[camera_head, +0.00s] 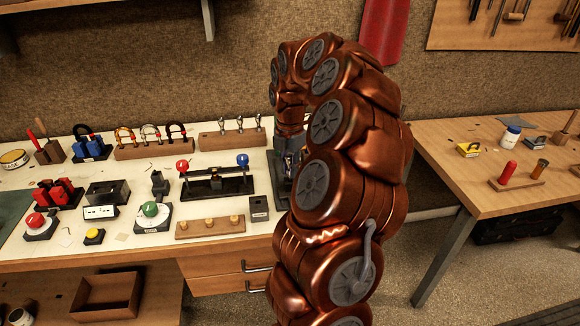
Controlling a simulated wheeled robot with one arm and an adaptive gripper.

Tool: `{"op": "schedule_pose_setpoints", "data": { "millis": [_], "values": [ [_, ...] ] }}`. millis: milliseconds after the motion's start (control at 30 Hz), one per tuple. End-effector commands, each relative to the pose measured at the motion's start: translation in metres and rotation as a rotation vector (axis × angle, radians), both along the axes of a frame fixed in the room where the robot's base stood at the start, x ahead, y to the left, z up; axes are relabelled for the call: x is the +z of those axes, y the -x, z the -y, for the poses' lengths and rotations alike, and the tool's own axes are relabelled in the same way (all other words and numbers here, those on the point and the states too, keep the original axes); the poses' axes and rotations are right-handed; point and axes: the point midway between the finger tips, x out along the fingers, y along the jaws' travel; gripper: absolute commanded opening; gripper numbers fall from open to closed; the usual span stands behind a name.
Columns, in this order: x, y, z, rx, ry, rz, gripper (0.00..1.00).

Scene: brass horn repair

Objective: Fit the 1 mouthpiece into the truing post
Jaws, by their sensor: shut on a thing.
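My gripper (290,165) is at the right part of the workbench, low over the top and largely hidden by my copper-coloured arm. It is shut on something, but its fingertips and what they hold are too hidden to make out. Several silver mouthpiece-like pieces (239,124) stand upright in a wooden rack (228,140) at the back of the bench, left of my gripper. I cannot tell for sure which fixture is the truing post. A small grey block (260,209) with a dark top stands at the front edge, just left of my arm.
A black fixture with red and blue balls (217,184) stands left of my gripper. A wooden strip with brass pegs (210,226) lies in front. Horn-like loops stand in a wooden rack (152,146) behind. A second table (480,180) is at right.

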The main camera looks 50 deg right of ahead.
Motion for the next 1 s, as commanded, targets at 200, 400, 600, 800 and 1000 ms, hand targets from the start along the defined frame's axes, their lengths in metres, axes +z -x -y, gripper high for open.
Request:
{"op": "schedule_pose_setpoints", "data": {
  "millis": [200,400,600,800,1000],
  "values": [
    [-0.005,0.000,0.000,0.000,0.000,0.000,0.00],
    [-0.009,0.000,0.000,0.000,-0.001,-0.001,0.00],
    [-0.013,0.000,0.000,0.000,-0.001,-0.001,0.00],
    [-0.017,0.000,0.000,0.000,-0.001,-0.001,0.00],
    [-0.021,0.000,0.000,0.000,-0.001,-0.001,0.00]
  ]
}}
